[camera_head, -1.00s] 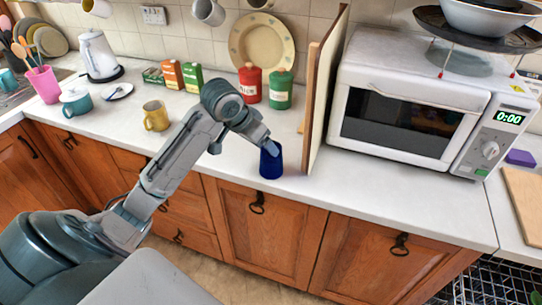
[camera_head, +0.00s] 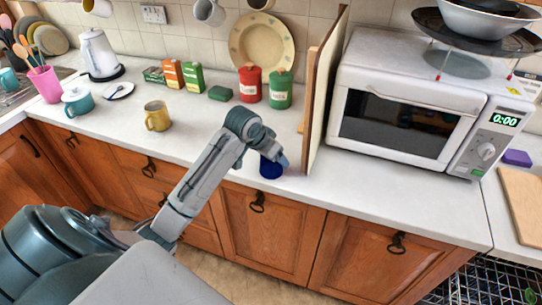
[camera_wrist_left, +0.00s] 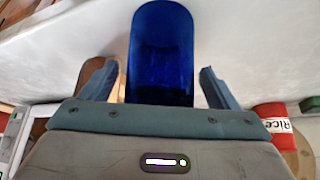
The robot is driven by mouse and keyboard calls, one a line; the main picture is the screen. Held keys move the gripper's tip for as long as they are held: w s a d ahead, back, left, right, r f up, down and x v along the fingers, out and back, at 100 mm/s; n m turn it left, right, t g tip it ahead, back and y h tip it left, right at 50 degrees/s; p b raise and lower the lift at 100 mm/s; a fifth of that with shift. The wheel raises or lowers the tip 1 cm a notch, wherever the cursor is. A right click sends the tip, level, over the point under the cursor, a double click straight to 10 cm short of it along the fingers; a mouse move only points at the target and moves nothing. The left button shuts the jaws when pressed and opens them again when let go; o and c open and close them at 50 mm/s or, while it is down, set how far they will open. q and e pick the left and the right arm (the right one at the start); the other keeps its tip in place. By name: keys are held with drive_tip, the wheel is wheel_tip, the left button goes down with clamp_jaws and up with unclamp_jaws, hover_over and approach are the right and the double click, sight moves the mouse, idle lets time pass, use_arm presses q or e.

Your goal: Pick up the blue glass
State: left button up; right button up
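The blue glass (camera_head: 270,171) stands upright on the white worktop near its front edge, left of the upright wooden board. My left gripper (camera_head: 279,160) is at the glass and hides its upper part in the head view. In the left wrist view the dark blue glass (camera_wrist_left: 161,50) lies between the two fingers of my left gripper (camera_wrist_left: 158,68). The fingers are spread, one on each side, with a narrow gap showing at each side of the glass. My right gripper is not in view.
The upright wooden board (camera_head: 325,90) stands close to the right of the glass, with the microwave (camera_head: 410,115) beyond it. The worktop left of the glass is clear.

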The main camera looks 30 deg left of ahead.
use_arm(q)
drive_tip(key=c, duration=1.2)
drive_tip(key=shift+r, duration=0.1)
drive_tip(key=shift+r, duration=0.3)
wheel_tip(320, 180, up, 3)
drive_tip(key=shift+f+b, duration=0.1)
drive_tip(key=shift+b, duration=0.75)
drive_tip(key=shift+s+d+r+b, duration=0.1)
drive_tip(key=shift+s+d+r, duration=0.15)
drive_tip(key=shift+s+d, duration=1.6)
drive_tip(key=shift+s+d+r+b, duration=0.2)
drive_tip(key=shift+s+d, duration=0.8)
drive_tip(key=shift+s, duration=1.7)
drive_tip(key=shift+s+d+r, duration=0.3)
drive_tip(key=shift+s+d, duration=1.1)
drive_tip(key=shift+s, duration=0.9)
